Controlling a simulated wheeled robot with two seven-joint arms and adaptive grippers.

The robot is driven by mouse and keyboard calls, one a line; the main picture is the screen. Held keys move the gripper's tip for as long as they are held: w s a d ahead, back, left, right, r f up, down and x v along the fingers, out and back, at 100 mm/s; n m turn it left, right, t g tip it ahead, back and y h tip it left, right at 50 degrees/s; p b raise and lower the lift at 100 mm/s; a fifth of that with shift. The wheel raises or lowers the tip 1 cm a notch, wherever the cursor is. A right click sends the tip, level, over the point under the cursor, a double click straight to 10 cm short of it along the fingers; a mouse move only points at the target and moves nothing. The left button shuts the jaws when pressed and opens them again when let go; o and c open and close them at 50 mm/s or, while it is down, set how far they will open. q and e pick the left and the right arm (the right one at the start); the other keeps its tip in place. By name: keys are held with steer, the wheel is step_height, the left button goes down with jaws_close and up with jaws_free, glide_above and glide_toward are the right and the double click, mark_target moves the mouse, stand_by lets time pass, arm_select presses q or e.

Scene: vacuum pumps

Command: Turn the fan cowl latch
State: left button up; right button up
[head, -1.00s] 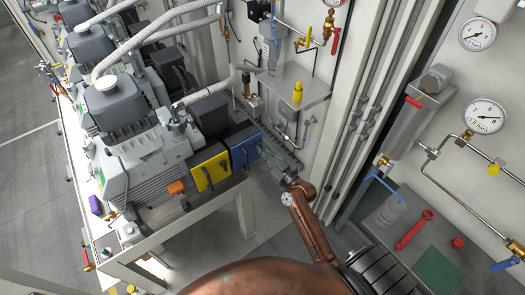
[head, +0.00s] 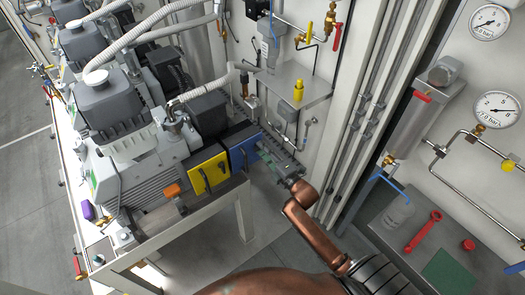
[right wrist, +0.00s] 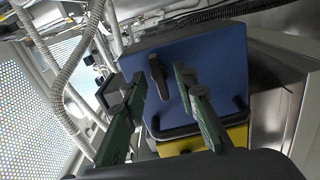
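The blue fan cowl (head: 243,154) is at the near right end of the pump bench in the head view. It fills the middle of the right wrist view (right wrist: 205,62), with a dark latch lever (right wrist: 157,76) on its face, standing tilted. My right gripper (right wrist: 159,77) is open, its two green fingers on either side of the lever in that view. I cannot tell whether either finger touches it. In the head view my right gripper (head: 268,155) is just right of the blue cowl. My left gripper is not in view.
A yellow cowl (head: 209,173) with a dark handle stands left of the blue one. Pumps with grey hoses (head: 150,35) fill the bench. A wall with pipes and a shelf (head: 300,95) is close on the right.

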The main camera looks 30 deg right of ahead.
steer(key=shift+s, duration=0.1)
steer(key=shift+s+d+p, duration=0.1)
steer(key=shift+s+p, duration=0.4)
steer(key=shift+s, duration=0.4)
steer(key=s+p, duration=0.2)
steer(key=s, duration=0.4)
steer(key=shift+d, duration=0.2)
stand_by(0.6)
